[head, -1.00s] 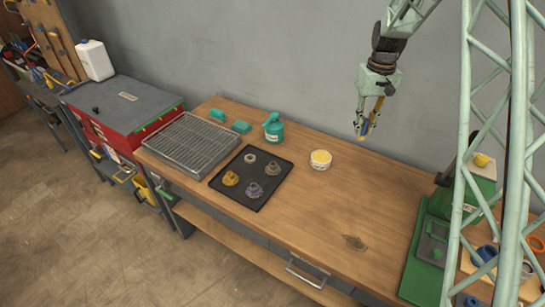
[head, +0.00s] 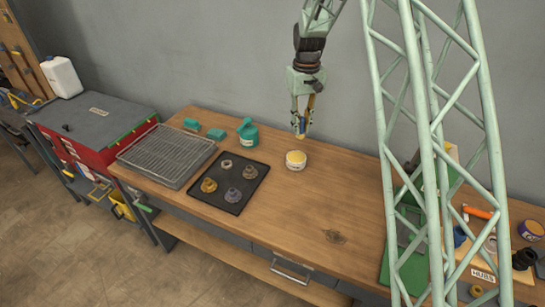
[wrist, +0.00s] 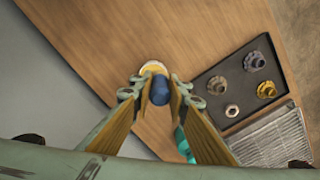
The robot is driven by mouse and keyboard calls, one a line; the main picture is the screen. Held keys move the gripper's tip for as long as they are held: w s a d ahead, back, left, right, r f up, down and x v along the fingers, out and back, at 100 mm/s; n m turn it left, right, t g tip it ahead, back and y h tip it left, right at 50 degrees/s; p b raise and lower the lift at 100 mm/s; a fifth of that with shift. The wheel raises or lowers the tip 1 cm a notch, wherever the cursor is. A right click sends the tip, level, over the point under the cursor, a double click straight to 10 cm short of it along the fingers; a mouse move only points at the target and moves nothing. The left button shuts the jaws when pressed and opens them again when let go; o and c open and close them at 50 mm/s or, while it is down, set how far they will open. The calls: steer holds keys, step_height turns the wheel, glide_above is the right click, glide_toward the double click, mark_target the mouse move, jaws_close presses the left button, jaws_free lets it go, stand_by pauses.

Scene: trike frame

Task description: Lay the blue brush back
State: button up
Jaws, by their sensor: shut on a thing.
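My gripper (head: 302,121) is shut on the blue brush (head: 300,134) and holds it above the workbench. A white tub (head: 296,166) with yellow contents stands on the bench almost straight below the brush in the head view. The tub is partly hidden behind the brush in the wrist view (wrist: 152,67). I cannot tell the height gap between them.
The wooden workbench (head: 270,225) is clear in front of the tub. A black tray (head: 243,167) with several hub-like parts lies left of it. A teal can (head: 247,132) and a wire rack (head: 165,153) stand farther left. A green machine (head: 405,225) stands at right.

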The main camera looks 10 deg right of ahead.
step_height(320, 180, down, 14)
steer(key=s+a+m+b, duration=0.2)
steer(key=m+b, duration=0.4)
steer(key=m, duration=0.3)
steer(key=shift+s+b, duration=0.3)
steer(key=shift+b, duration=0.1)
steer(key=shift+w+f, duration=0.1)
